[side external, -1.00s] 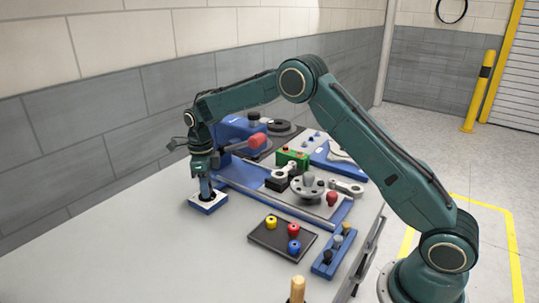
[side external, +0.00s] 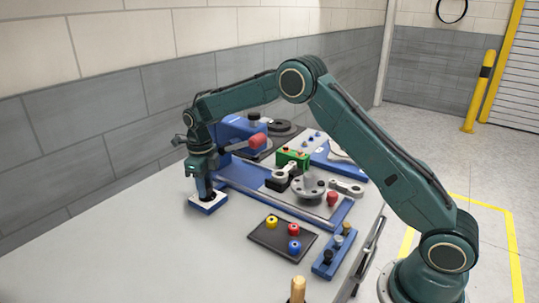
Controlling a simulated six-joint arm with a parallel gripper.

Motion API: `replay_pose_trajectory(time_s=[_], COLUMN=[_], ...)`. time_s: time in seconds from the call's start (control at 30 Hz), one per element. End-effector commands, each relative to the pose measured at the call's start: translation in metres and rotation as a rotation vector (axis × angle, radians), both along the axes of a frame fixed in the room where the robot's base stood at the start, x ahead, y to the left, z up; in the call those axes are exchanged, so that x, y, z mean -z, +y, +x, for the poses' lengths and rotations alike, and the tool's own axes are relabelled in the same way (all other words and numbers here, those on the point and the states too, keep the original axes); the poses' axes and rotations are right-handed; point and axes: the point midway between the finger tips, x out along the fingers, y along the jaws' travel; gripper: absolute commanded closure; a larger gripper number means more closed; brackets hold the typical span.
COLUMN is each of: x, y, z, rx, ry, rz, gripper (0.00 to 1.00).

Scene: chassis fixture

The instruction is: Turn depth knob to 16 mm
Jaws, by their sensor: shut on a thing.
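The depth knob is not clearly visible. My gripper (side external: 206,193) points down over a small blue block with a pale top (side external: 207,204), at the left of the blue fixture. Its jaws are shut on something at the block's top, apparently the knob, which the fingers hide. No scale or mm reading can be made out at this size.
A blue fixture (side external: 238,184) with a red-ended lever (side external: 258,141) stands just right of my gripper. A dark tray (side external: 268,238) with yellow, red and blue knobs lies in front. The grey table (side external: 130,240) is clear at the left and front left.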

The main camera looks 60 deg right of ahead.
Motion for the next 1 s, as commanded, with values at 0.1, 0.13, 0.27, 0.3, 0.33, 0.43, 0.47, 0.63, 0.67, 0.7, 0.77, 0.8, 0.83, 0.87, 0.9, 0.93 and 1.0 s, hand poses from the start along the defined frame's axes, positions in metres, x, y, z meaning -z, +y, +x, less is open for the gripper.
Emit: replay_pose_trajectory(time_s=[0.1, 0.13, 0.27, 0.3, 0.33, 0.43, 0.47, 0.63, 0.67, 0.7, 0.77, 0.8, 0.83, 0.87, 0.9, 0.93, 1.0], x=[0.0006, 0.0006, 0.0007, 0.0007, 0.0007, 0.0008, 0.0009, 0.0010, 0.0010, 0.0010, 0.0010, 0.0010, 0.0010, 0.0009, 0.0008, 0.0008, 0.0007], y=[-0.0021, -0.0021, -0.0023, -0.0024, -0.0025, -0.0026, -0.0026, -0.0029, -0.0030, -0.0031, -0.0032, -0.0033, -0.0033, -0.0033, -0.0031, -0.0029, -0.0023], z=[-0.0027, -0.0029, -0.0037, -0.0040, -0.0041, -0.0045, -0.0045, -0.0048, -0.0047, -0.0048, -0.0046, -0.0045, -0.0043, -0.0041, -0.0037, -0.0035, -0.0031], rx=[0.018, 0.018, 0.019, 0.019, 0.019, 0.019, 0.019, 0.008, -0.001, -0.017, -0.048, -0.074, -0.096, -0.119, -0.150, -0.173, -0.222], ry=[0.008, 0.009, 0.012, 0.014, 0.015, 0.015, 0.016, 0.016, 0.016, 0.017, 0.016, 0.016, 0.015, 0.014, 0.013, 0.012, 0.011], rz=[-0.003, -0.004, -0.004, -0.003, -0.004, -0.004, -0.004, -0.004, -0.004, -0.004, -0.003, -0.003, -0.003, -0.003, -0.003, -0.002, -0.002], gripper=[0.60, 0.60, 0.60, 0.60, 0.60, 0.60, 0.60, 0.60, 0.60, 0.60, 0.60, 0.60, 0.60, 0.60, 0.60, 0.60, 0.60])
